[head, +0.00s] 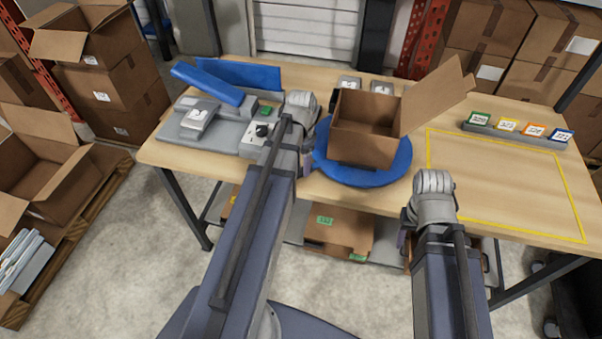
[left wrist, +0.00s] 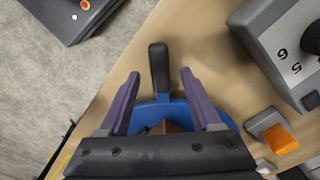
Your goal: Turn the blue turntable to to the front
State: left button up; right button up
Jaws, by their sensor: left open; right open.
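The blue turntable (head: 350,177) is a round disc at the table's front edge, with an open cardboard box (head: 365,130) on it. In the left wrist view the turntable (left wrist: 178,112) has a black handle (left wrist: 158,70) sticking out from its rim. My left gripper (left wrist: 160,95) is open, with one purple finger on each side of the handle; I see no contact. In the head view my left gripper (head: 307,163) is at the turntable's left edge, partly hidden by my arm, and the handle is hidden. My right gripper (head: 404,242) is low by the front edge, its fingers mostly hidden.
A grey device with a black knob (head: 262,130) stands left of the turntable. Blue panels (head: 225,80) are behind it. A yellow outlined area (head: 500,185) to the right is bare, with a row of coloured tags (head: 515,129) behind it. A shelf with cardboard (head: 340,228) is below.

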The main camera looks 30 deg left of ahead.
pick_arm(q)
notch_tip(320, 180, down, 2)
jog(key=shift+f+b, duration=0.2)
jog(key=shift+b, duration=0.55)
jog(key=shift+r, duration=0.1)
grip_shut()
dwell(0.8)
